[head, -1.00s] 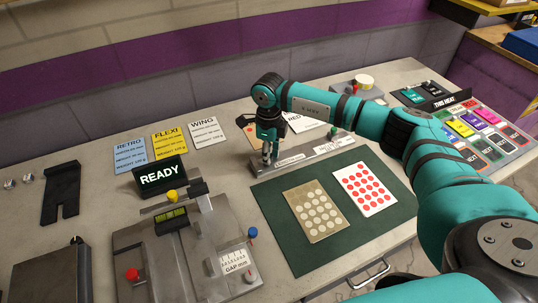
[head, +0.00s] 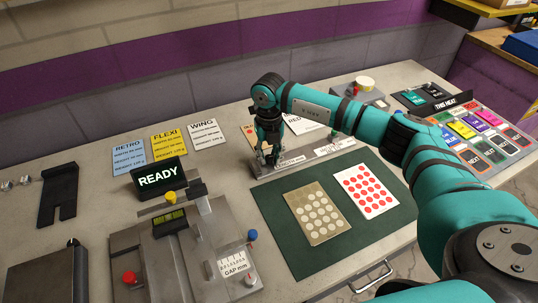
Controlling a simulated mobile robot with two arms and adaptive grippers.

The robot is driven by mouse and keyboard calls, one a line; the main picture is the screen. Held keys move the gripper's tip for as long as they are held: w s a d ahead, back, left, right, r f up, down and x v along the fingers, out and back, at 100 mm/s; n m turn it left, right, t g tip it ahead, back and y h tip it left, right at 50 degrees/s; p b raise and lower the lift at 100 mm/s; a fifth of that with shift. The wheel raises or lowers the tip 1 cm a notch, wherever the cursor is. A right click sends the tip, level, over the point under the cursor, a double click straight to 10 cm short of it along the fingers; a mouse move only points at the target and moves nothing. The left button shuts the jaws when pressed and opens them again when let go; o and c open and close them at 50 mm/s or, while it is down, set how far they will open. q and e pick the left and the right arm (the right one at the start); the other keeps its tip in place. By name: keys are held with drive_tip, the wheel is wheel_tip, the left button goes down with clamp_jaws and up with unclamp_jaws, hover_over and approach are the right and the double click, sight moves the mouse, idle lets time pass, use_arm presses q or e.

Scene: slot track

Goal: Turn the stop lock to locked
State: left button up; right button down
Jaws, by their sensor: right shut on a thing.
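My right gripper (head: 269,158) reaches down from the right arm to the left end of a grey metal bar fixture (head: 300,161) with white labels. Its jaws are shut on a small part there, at the place of the stop lock. The fingers hide most of that part, so its lock position cannot be read. A small upright knob (head: 333,135) stands near the bar's right end. My left gripper is not in view.
A dark green mat (head: 283,243) with two dotted cards lies in front of the bar. A metal gauge device (head: 205,262) and a READY sign (head: 159,177) stand to the left. Cards (head: 207,134) lie behind. Coloured tiles (head: 480,135) fill the right side.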

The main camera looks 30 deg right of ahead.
drive_tip(key=m, duration=0.4)
drive_tip(key=shift+r+m, duration=0.15)
drive_tip(key=shift+m, duration=0.15)
drive_tip(key=m, duration=0.3)
drive_tip(key=shift+m+p, duration=0.35)
drive_tip(key=shift+m, duration=0.05)
drive_tip(key=m, duration=0.3)
drive_tip(key=shift+w+m+p, duration=0.1)
drive_tip(key=shift+m+p, duration=0.2)
drive_tip(key=shift+p, duration=0.1)
drive_tip(key=m+p, duration=0.1)
drive_tip(key=m, duration=0.3)
drive_tip(key=shift+d, duration=0.1)
drive_tip(key=shift+m, duration=0.3)
drive_tip(key=c, duration=1.1)
unclamp_jaws()
drive_tip(key=shift+c, duration=0.2)
